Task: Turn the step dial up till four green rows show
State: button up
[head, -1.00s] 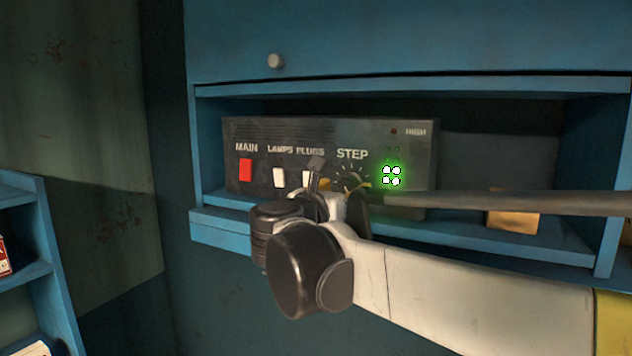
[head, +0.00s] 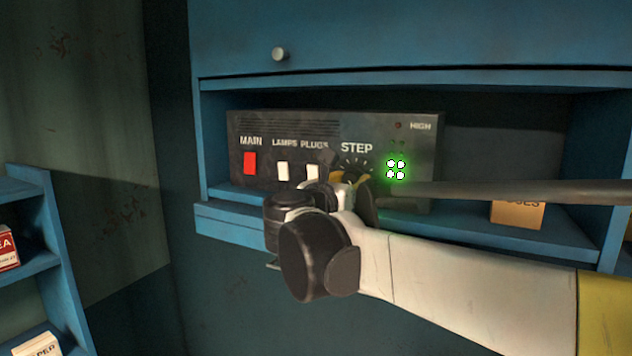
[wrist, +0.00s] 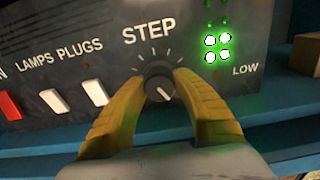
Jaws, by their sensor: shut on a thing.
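The black step dial (wrist: 158,82) sits under the word STEP on the dark control panel (head: 240,130). Its white pointer mark aims to the lower right in the wrist view. My gripper (wrist: 158,86) has its two yellow fingers shut on the dial, one on each side. In the head view my gripper (head: 349,178) is at the panel, and my wrist hides much of the dial. The green lamps (wrist: 217,48) right of the dial show two bright rows of two, also seen lit in the head view (head: 396,169). Lamps above them are dim.
A red MAIN switch (head: 250,163) and white LAMPS (head: 283,171) and PLUGS (head: 312,172) switches are left of the dial. The panel stands in a blue cabinet recess (head: 215,215). A cardboard box (head: 517,213) stands to the right, behind a dark rod (head: 520,192).

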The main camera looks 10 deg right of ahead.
jog(key=shift+m+b, duration=0.75)
jog(key=shift+m, duration=2.05)
jog(key=o, duration=1.2)
jog(key=shift+w, duration=0.1)
jog(key=v, duration=1.2)
